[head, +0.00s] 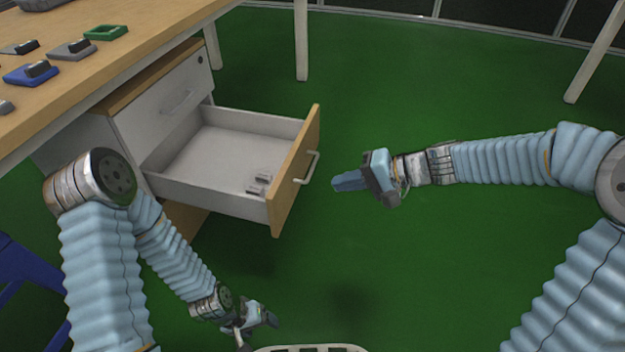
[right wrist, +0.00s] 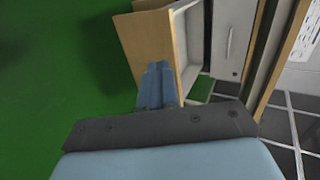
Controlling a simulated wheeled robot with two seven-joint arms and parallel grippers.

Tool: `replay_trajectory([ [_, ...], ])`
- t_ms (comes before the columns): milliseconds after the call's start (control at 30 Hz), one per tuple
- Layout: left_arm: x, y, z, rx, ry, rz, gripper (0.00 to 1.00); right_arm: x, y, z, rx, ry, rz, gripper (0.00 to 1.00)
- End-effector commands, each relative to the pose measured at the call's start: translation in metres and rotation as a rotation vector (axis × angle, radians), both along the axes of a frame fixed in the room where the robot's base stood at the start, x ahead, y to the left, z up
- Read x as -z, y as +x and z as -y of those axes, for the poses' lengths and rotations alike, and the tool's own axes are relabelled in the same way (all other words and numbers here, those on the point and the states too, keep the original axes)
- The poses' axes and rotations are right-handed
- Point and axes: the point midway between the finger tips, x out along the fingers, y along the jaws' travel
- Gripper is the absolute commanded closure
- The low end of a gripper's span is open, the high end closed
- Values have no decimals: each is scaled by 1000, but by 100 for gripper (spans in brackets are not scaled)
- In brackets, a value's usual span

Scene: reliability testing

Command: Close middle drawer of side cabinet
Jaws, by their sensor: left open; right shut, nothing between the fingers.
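The middle drawer (head: 222,154) of the side cabinet (head: 148,113) is pulled out, with a wooden front (head: 296,170) and a light handle (head: 312,167). Small grey items (head: 260,183) lie inside it near the front. My right gripper (head: 336,183) is shut and empty, a little to the right of the handle, pointing at the drawer front. In the right wrist view, the wooden drawer front (right wrist: 148,42) is beyond the shut fingers (right wrist: 157,85); I cannot tell whether they touch it. My left gripper (head: 273,318) is open, low and in front of the drawer, apart from it.
A wooden table (head: 150,25) with blue, grey and green parts stands over the cabinet at the left. The closed top drawer (head: 165,103) is above the open one. The green floor (head: 440,245) right of the drawer is clear. White table legs (head: 301,40) stand behind.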

Motion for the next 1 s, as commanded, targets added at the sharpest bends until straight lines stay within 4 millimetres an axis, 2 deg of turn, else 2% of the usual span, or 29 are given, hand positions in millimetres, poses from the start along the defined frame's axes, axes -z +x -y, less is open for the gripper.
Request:
replay_trajectory([
  [167,4,0,0,0,-1,-1,28,15,6,-22,-2,-1,-4,100],
  [500,15,0,1,2,-4,-3,28,52,25,-82,-3,-1,-6,100],
  [700,11,0,1,2,-4,-3,28,48,34,-108,-1,-3,-4,100],
  [1000,11,-1,1,2,-4,-3,28,48,38,-117,0,-3,-3,100],
])
